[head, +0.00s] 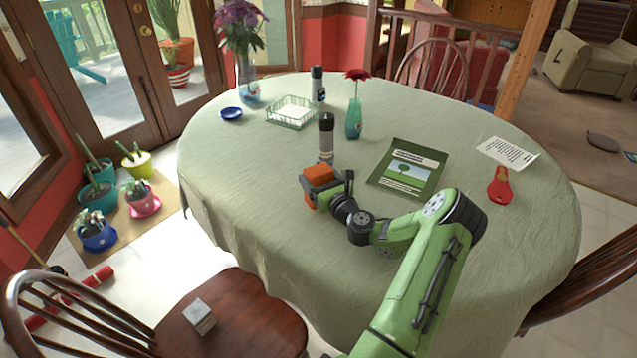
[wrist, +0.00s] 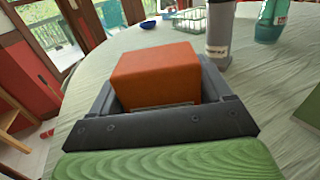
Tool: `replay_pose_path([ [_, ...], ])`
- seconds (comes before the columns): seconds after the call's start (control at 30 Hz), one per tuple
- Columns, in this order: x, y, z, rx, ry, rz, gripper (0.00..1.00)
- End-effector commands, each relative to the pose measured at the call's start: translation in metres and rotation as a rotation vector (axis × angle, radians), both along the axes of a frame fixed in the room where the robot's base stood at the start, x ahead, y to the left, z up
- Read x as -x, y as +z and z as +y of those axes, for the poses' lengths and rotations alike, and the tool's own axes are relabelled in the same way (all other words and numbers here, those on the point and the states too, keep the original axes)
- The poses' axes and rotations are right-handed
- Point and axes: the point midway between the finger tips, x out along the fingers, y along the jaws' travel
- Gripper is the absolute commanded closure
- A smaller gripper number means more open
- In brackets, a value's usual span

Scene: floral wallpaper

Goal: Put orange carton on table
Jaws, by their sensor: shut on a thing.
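The orange carton (head: 318,175) is held in my gripper (head: 328,186) at the left-middle part of the table in the head view. In the wrist view the carton (wrist: 156,73) sits between the two grey fingers of my gripper (wrist: 160,95). The gripper is shut on it. The table (head: 260,215) is oval and covered with a pale green cloth. The carton is over the tabletop; whether its underside touches the cloth I cannot tell.
A black-topped shaker (head: 326,138) stands just behind the carton. A teal vase (head: 354,120) with a red flower, a green book (head: 405,170), a wire basket (head: 291,113) and a blue bowl (head: 232,114) are also on the table. The cloth left of the carton is clear.

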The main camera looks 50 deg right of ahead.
Motion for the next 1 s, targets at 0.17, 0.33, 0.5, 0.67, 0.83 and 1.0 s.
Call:
replay_pose_path([
  [0.17, 0.000, 0.046, 0.000, 0.007, 0.000, -0.003, 0.62],
  [0.33, 0.000, 0.086, 0.000, 0.006, 0.000, -0.002, 0.62],
  [0.5, 0.000, 0.100, 0.000, 0.003, 0.000, -0.001, 0.62],
  [0.67, 0.000, 0.099, 0.000, 0.001, 0.000, -0.002, 0.62],
  [0.83, -0.004, 0.096, 0.008, -0.002, 0.027, -0.001, 0.62],
  [1.0, -0.020, 0.084, 0.060, -0.009, 0.196, -0.002, 0.62],
])
